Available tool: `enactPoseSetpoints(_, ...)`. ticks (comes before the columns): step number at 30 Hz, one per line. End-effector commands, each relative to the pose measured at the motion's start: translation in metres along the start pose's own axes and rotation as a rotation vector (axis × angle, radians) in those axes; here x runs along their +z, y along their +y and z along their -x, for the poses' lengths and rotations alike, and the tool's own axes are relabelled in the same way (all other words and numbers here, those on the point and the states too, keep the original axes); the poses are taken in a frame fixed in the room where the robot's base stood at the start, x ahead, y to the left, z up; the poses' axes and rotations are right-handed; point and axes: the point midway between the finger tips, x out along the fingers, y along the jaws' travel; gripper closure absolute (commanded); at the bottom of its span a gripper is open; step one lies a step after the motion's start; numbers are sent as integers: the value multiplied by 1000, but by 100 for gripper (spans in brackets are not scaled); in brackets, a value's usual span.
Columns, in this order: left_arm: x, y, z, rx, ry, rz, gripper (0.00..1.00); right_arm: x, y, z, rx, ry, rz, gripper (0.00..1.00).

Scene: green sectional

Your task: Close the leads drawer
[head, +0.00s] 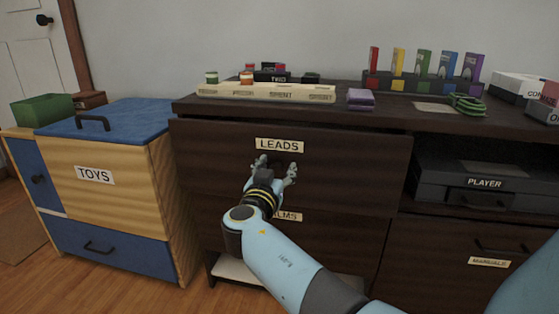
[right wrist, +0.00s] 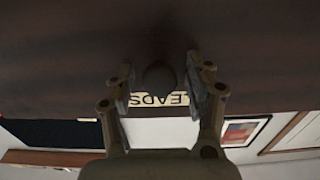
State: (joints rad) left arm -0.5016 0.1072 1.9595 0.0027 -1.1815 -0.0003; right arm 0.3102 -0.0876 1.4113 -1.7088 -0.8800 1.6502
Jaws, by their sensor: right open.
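The leads drawer (head: 340,165) has a dark wood front with a LEADS label (head: 279,145). Its front stands out a little from the dresser, below the top edge. My right gripper (head: 275,164) is open in front of this drawer, just below the label. In the right wrist view the open fingers (right wrist: 160,85) are on either side of a dark round knob (right wrist: 158,78), with the label upside down behind. Whether the fingers touch the knob I cannot tell. My left gripper is not in view.
A lower drawer label (head: 288,216) is partly hidden by my right arm. A toys chest (head: 130,210) stands left of the dresser. A player (head: 480,183) sits in the right shelf. Cases and small boxes line the dresser top (head: 390,119).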

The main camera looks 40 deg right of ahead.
Motion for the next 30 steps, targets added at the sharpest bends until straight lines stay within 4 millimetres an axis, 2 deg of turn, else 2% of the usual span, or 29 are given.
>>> enactPoseSetpoints(6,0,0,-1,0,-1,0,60,1,0,0,0,-1,1,47)
enactPoseSetpoints(7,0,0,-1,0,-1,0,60,1,0,0,0,-1,1,49)
enactPoseSetpoints(19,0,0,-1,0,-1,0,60,0,0,0,0,0,0,100)
enactPoseSetpoints(27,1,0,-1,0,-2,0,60,0,0,0,0,0,0,100)
enactPoseSetpoints(30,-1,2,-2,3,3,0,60,3,0,-9,0,2,0,100)
